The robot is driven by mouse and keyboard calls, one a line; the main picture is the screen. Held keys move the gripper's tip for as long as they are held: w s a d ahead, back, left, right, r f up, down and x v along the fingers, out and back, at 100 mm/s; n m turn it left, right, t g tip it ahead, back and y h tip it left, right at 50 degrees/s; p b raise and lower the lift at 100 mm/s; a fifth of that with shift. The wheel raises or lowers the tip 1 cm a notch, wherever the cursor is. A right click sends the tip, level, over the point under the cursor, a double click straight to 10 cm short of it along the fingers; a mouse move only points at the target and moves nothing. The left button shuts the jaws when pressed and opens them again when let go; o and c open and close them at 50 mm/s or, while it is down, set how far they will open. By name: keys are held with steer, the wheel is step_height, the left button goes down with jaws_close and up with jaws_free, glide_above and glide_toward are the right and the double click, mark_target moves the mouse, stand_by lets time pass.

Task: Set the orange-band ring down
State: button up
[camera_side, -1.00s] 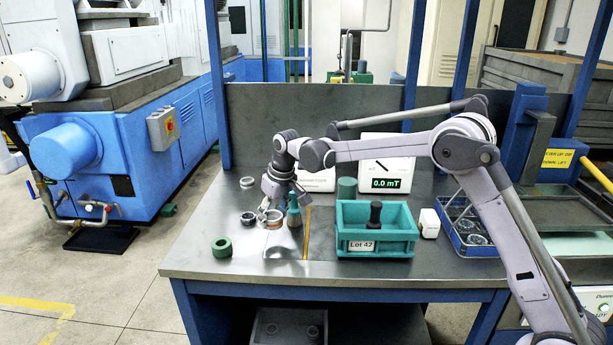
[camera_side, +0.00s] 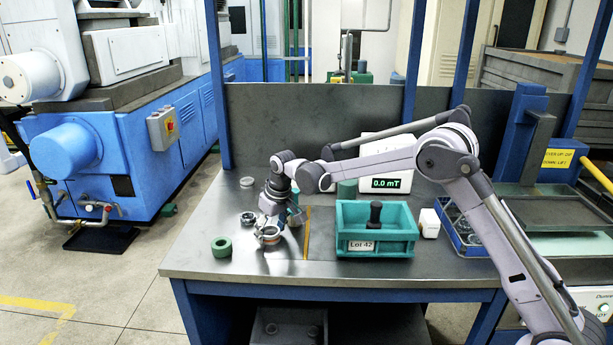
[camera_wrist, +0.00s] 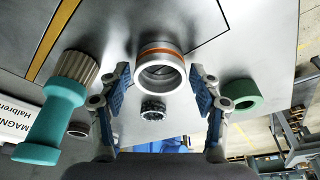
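The orange-band ring (camera_side: 268,235) is a metal ring near the front left of the steel bench. In the wrist view the ring (camera_wrist: 161,73) sits between my two fingers, with its orange band at the far edge. I cannot tell whether the ring touches the bench.
A green ring (camera_side: 222,247) lies to the left. A dark-centred metal ring (camera_side: 248,218) and another metal ring (camera_side: 247,182) lie behind. A teal crate (camera_side: 377,248) stands right of the yellow line (camera_side: 307,235).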

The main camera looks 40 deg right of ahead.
stand_by(0.3)
steer(key=s+d+r, duration=0.1)
steer(key=s+r, duration=0.4)
steer(key=r, duration=0.3)
steer(key=s+r, duration=0.5)
steer(key=r, duration=0.3)
steer(key=s+d+f+t, duration=0.1)
steer(key=s+f+t, duration=0.1)
steer(key=s, duration=1)
steer(key=s+f+m+t, duration=0.1)
steer(key=s+f+t, duration=0.1)
steer(key=s, duration=1)
steer(key=shift+s+d+f, duration=0.2)
steer(key=shift+d+f, duration=0.15)
steer(key=shift+d, duration=0.05)
